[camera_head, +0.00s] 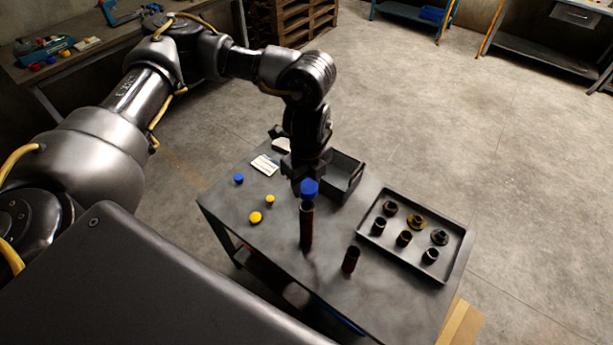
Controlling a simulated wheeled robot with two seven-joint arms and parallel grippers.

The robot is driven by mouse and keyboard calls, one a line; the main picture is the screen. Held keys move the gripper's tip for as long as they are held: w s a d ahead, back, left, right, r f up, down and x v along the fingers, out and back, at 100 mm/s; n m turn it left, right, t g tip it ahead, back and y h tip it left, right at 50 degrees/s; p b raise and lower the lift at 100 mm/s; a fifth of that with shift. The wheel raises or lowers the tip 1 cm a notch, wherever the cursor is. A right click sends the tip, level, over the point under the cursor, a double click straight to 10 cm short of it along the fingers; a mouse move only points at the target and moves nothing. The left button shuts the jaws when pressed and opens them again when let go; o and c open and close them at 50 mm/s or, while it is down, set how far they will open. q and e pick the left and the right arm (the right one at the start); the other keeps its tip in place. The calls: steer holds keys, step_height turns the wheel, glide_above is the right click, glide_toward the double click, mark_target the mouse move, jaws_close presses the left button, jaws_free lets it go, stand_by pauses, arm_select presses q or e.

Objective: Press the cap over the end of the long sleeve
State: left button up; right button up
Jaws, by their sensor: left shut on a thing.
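The long sleeve (306,228) is a tall, dark reddish-brown tube that stands upright near the middle of the grey table. A blue cap (309,188) is at the sleeve's top end. My left gripper (307,180) points down from above and is shut on this blue cap. I cannot tell from this angle whether the cap touches the sleeve or hangs just over it. The gripper's fingertips are small and dark here. My right gripper does not show.
A shorter dark sleeve (351,260) stands to the right. A tray (458,262) holds several dark and brass-coloured parts. Loose on the table (275,240) are another blue cap (238,179), two yellow caps (255,217) and a white card (264,165). A dark open bin (349,182) stands behind the gripper.

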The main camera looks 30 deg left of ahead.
mark_target(306, 198)
arm_select(q)
steer(key=shift+f+m, duration=0.1)
steer(key=shift+m, duration=0.9)
steer(key=shift+f+m, duration=0.1)
steer(key=shift+m, duration=0.2)
steer(key=shift+f, duration=0.1)
step_height(306, 198, down, 4)
steer(key=b, duration=0.4)
steer(key=shift+f, duration=0.1)
steer(key=shift+f+b, duration=0.3)
steer(key=shift+f, duration=0.3)
steer(key=shift+p, duration=0.5)
steer(key=shift+f, duration=0.5)
stand_by(1.0)
steer(key=shift+f, duration=0.4)
stand_by(0.6)
